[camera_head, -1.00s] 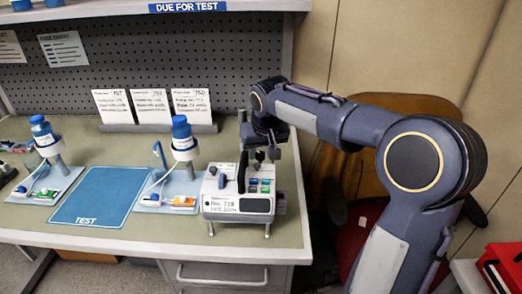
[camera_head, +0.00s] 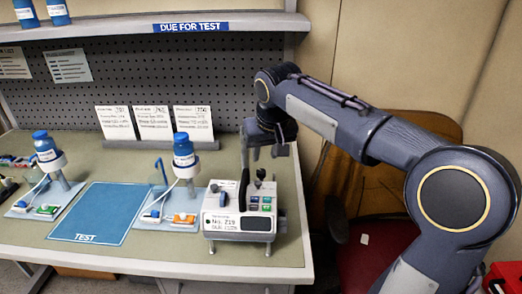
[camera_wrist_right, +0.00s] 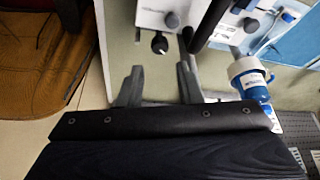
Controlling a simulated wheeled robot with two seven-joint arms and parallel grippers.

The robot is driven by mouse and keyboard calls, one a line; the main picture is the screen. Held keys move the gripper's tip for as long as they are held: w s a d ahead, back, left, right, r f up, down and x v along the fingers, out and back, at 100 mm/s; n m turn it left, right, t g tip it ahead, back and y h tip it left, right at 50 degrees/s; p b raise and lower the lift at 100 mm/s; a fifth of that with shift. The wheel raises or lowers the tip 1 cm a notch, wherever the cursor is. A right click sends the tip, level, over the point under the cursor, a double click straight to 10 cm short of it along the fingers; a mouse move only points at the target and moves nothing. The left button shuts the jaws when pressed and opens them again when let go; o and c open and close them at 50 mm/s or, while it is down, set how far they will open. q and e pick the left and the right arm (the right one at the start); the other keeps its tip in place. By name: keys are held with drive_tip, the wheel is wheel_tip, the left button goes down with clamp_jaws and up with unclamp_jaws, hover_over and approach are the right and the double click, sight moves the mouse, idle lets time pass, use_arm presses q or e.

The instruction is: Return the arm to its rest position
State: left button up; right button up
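My right gripper (camera_head: 264,155) hangs just above and behind the white infusion pump (camera_head: 238,223) at the bench's right end. In the right wrist view, the fingers of the gripper (camera_wrist_right: 159,85) are apart with nothing between them. The pump, with its black handle, knobs and coloured buttons, stands upright on the bench; it also shows at the top of the right wrist view (camera_wrist_right: 178,8). My right arm reaches in from the right with its elbow bent. My left gripper is not in view.
A blue TEST mat (camera_head: 97,214) lies bare on the bench (camera_head: 130,255). Stands with blue-capped bottles (camera_head: 184,150) are on both sides of it. Three cards (camera_head: 153,122) stand behind. A shelf (camera_head: 120,32) runs above. A dark red chair (camera_head: 375,255) is right of the bench.

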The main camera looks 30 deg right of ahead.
drive_tip(key=s+a+f+y, duration=0.1)
drive_tip(key=s+a+f, duration=0.2)
drive_tip(key=s, duration=0.5)
drive_tip(key=s+a+f+y, duration=0.2)
drive_tip(key=s+f, duration=0.4)
drive_tip(key=s, duration=0.3)
drive_tip(key=s+a+f+n+t+y, duration=0.1)
drive_tip(key=s+a+f, duration=0.3)
drive_tip(key=s, duration=0.4)
drive_tip(key=shift+s+a+f+y, duration=0.35)
drive_tip(key=shift+s+a+y, duration=0.05)
drive_tip(key=shift+a+y, duration=0.1)
